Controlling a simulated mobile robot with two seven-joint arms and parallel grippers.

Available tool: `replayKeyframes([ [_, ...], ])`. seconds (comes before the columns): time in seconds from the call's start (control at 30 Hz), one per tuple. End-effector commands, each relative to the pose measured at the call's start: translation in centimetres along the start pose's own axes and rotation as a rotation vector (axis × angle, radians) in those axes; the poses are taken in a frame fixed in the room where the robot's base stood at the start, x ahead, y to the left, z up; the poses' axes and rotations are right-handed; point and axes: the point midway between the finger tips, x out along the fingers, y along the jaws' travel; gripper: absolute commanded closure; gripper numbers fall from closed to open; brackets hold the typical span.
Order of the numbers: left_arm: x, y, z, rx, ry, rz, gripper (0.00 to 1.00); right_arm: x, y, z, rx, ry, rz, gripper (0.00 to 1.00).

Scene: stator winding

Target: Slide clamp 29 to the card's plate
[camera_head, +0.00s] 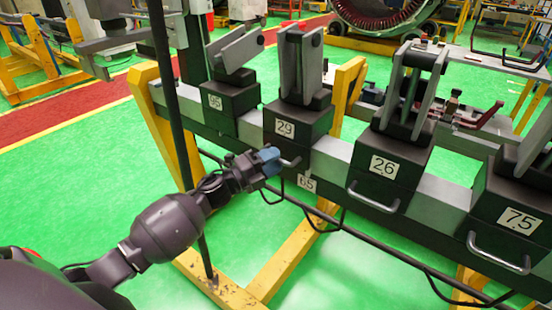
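Clamp 29 (296,127) is a dark block with grey upright jaws, seated on the long grey rail (340,158). Its front handle (291,163) is partly hidden by my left gripper (272,158), whose blue fingertips are at the handle's left part. I cannot tell whether the fingers are closed around it. A small plate marked 65 (307,184) is on the rail's front, just below and right of clamp 29. No card can be made out. My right gripper is out of view.
Clamp 95 (229,103) is left of clamp 29 on the rail. Clamp 26 (390,165) and clamp 75 (510,205) are to its right, with bare rail between them. Yellow supports (290,255) and a dark pole (167,110) stand near my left arm.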

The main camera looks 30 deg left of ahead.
Motion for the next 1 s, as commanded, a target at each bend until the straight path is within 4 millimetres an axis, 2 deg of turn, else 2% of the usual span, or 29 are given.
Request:
replayKeyframes([
  [0.17,1.05,0.03,-0.02,0.000,0.000,0.001,0.61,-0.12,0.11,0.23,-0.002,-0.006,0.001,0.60],
  [0.47,1.18,0.03,-0.03,0.000,0.000,0.001,0.61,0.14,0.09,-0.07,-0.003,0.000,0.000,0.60],
  [0.7,1.16,0.02,-0.02,0.000,0.000,0.000,0.98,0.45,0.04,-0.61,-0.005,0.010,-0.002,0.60],
  [0.73,1.16,0.02,-0.02,0.000,0.000,0.000,1.00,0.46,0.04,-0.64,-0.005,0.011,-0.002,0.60],
  [1.0,0.99,0.10,0.35,0.001,-0.001,0.002,1.00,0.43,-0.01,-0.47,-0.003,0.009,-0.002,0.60],
])
